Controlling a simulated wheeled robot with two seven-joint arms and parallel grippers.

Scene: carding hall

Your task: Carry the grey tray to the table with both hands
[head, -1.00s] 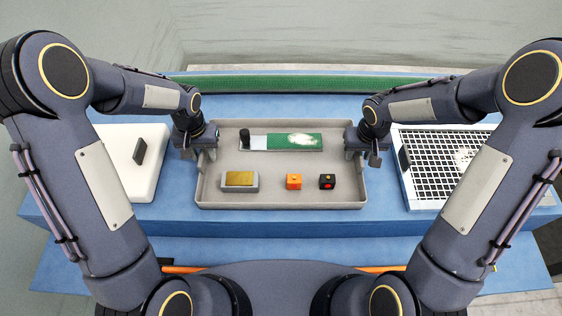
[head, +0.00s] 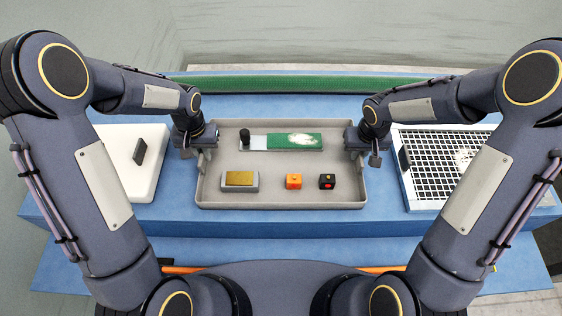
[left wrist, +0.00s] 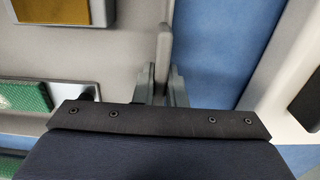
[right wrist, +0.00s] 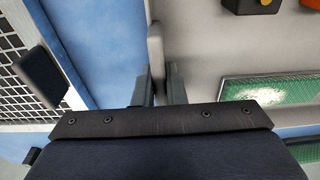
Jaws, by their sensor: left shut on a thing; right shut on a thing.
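The grey tray (head: 280,206) lies between my two grippers over a blue surface, in the middle of the head view. My left gripper (head: 203,154) is shut on the tray's left wall, which shows between the fingers in the left wrist view (left wrist: 163,60). My right gripper (head: 356,154) is shut on the right wall, seen in the right wrist view (right wrist: 156,50). Whether the tray touches the surface below is unclear.
A white box with a dark handle (head: 140,175) stands left of the tray. A green strip (head: 300,84) runs along the back. Narrow blue gaps separate the tray from both neighbours.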

